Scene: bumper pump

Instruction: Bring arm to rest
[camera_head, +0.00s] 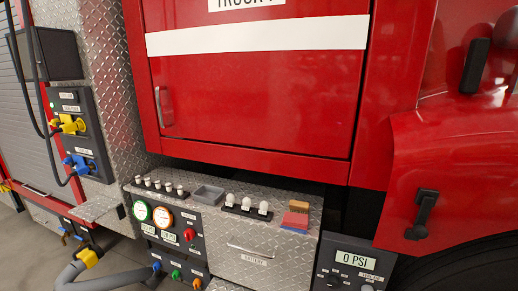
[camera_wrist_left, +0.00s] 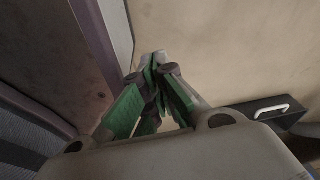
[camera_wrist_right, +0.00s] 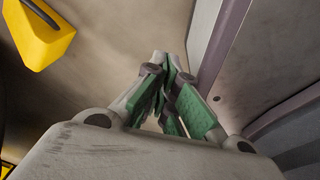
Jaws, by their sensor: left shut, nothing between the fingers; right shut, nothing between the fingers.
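My left gripper (camera_wrist_left: 158,68) shows in the left wrist view, with its green-padded fingers drawn together and nothing between them. My right gripper (camera_wrist_right: 167,68) shows in the right wrist view, also shut and empty. Both point over a plain tan floor, and neither touches any object that I can see. A grey and purple-edged structure stands close to the left of the left gripper and to the right of the right gripper. Neither gripper nor arm is in the head view.
The red truck (camera_head: 250,110) fills the head view. The pressure panel (camera_head: 352,265) reads 0 PSI. A yellow thing (camera_wrist_right: 40,35) lies near the right gripper.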

